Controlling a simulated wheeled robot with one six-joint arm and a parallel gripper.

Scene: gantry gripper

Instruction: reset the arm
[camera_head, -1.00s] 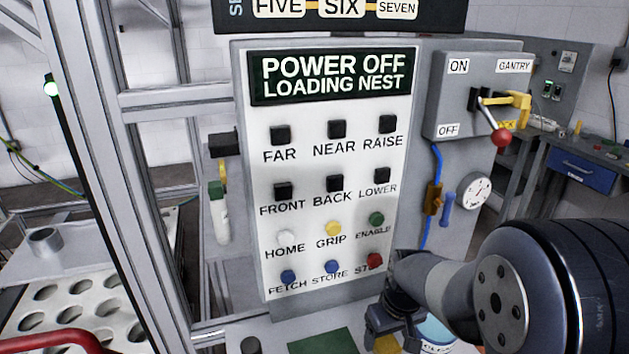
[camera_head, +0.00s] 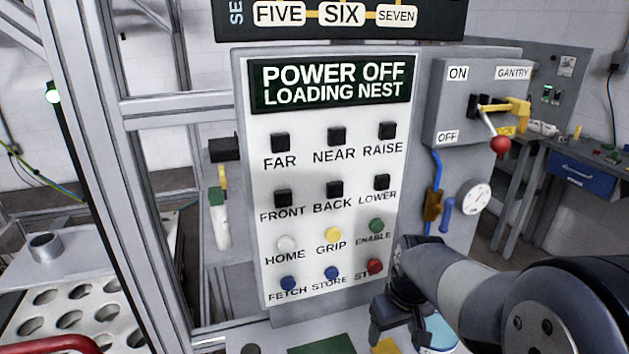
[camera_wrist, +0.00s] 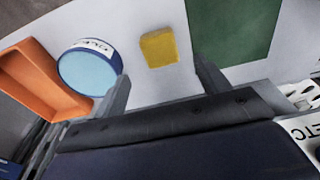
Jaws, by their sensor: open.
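My gripper (camera_head: 400,335) is at the lower right of the head view, in front of the lower right corner of the button panel (camera_head: 408,180). Its jaws are open. In the wrist view my gripper (camera_wrist: 162,88) shows two spread fingers with nothing between them. Beyond the fingertips are a yellow block (camera_wrist: 158,47) and a pale surface (camera_wrist: 150,90). My arm reaches in from the right edge and hides part of the panel's bottom right, including some of the "ST..." label by the red button (camera_head: 375,266). The panel display (camera_head: 330,82) reads "POWER OFF LOADING NEST".
A blue round container (camera_wrist: 88,70) and an orange tray (camera_wrist: 38,80) lie left of the fingers in the wrist view; a green pad (camera_wrist: 235,28) lies right. A switch box (camera_head: 452,120) with a red-knobbed lever (camera_head: 499,146) stands right of the panel. A metal frame post (camera_head: 110,180) stands left.

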